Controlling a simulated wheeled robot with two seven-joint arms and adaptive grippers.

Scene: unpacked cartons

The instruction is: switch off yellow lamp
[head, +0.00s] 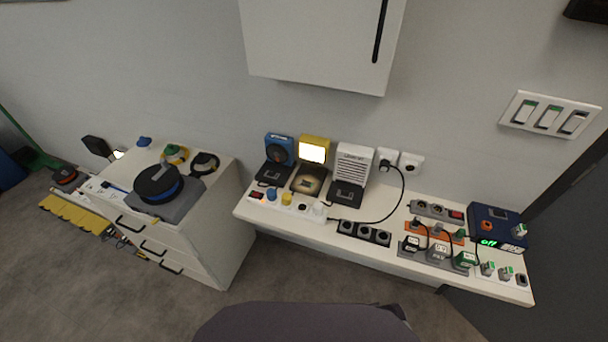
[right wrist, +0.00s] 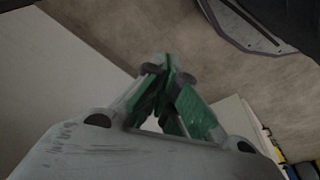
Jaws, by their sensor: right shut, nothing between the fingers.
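The yellow lamp (head: 314,150) stands on the shelf against the wall in the head view. A yellow plug (head: 286,199) sits in the white power strip (head: 302,209) at the shelf's front edge, beside a blue plug (head: 271,194) and a white plug (head: 319,208). My right gripper (right wrist: 163,72) shows only in the right wrist view, shut and empty, away from the lamp. My left gripper is in neither view.
A blue device (head: 279,150) and a white heater-like box (head: 352,164) flank the lamp. A black socket strip (head: 364,233) and several plugs fill the shelf's right part. A wall cabinet (head: 322,45) hangs above.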

